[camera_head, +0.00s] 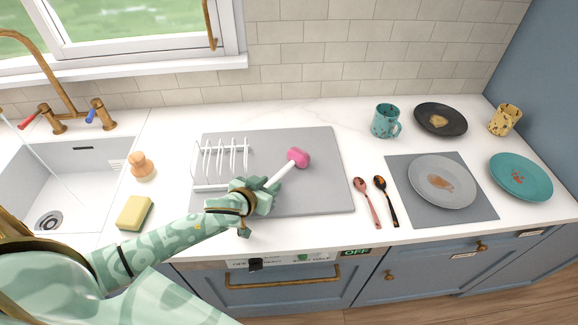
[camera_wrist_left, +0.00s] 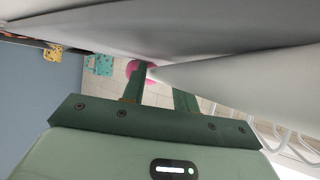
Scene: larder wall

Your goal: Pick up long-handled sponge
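The long-handled sponge has a pink head (camera_head: 299,157) and a white handle (camera_head: 279,174). In the head view it is over the grey mat, its handle running down-left to my left gripper (camera_head: 266,193). In the left wrist view the pink head (camera_wrist_left: 133,69) shows beside one fingertip, and the white handle (camera_wrist_left: 240,82) widens toward the right. The two fingers of my left gripper (camera_wrist_left: 163,82) stand a little apart there. The handle hides the right-hand fingertip, so I cannot tell whether they grip it. My right gripper is not in view.
A white dish rack (camera_head: 222,155) stands on the grey mat (camera_head: 325,180). A yellow sponge (camera_head: 134,212) and an orange-brown object (camera_head: 142,165) lie near the sink (camera_head: 60,190). Two spoons (camera_head: 367,200), plates (camera_head: 442,182) and mugs (camera_head: 385,121) are to the right.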

